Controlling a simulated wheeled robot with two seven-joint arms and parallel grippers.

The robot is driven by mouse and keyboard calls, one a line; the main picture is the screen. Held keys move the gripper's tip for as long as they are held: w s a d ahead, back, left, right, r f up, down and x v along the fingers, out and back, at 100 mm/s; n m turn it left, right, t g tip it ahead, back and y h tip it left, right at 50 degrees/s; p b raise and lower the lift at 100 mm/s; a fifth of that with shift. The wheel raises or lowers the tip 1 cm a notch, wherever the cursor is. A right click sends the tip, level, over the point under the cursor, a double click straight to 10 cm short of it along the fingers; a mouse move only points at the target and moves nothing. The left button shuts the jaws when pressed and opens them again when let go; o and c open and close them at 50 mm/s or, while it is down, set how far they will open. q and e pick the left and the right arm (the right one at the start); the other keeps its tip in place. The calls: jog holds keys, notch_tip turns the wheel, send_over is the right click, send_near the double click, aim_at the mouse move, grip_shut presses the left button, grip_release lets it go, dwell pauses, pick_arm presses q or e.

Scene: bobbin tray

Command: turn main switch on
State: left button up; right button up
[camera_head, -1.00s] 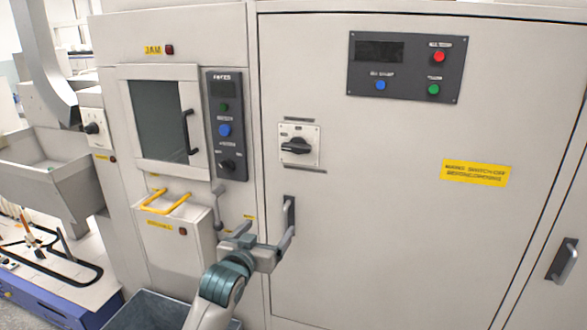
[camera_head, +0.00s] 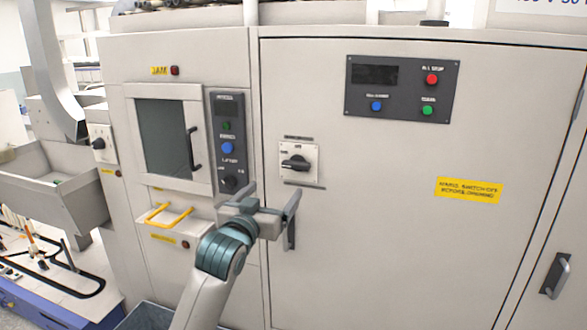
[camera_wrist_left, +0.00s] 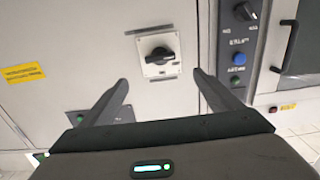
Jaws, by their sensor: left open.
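The main switch (camera_head: 296,163) is a black rotary handle on a pale square plate, on the large cabinet door. Its handle lies roughly horizontal in the head view. My left gripper (camera_head: 272,196) is open and empty, below and a little left of the switch, apart from it. In the left wrist view the switch (camera_wrist_left: 159,57) shows upper middle, beyond and between the two open fingers (camera_wrist_left: 163,85). The lettering on the plate is too small to read. My right gripper is not in view.
A yellow warning label (camera_head: 469,190) and a dark button panel (camera_head: 402,89) are on the same door. A door handle (camera_head: 290,234) stands behind my left gripper. A narrow control panel (camera_head: 228,145) and a windowed door (camera_head: 164,135) are to the left.

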aim_at(294, 168)
pick_arm(q)
jog(key=p+x, duration=0.5)
jog(key=x, duration=1.1)
jog(key=shift+w, duration=0.15)
jog(key=shift+c, duration=0.3)
jog(key=shift+f, duration=0.1)
jog(key=c, duration=1)
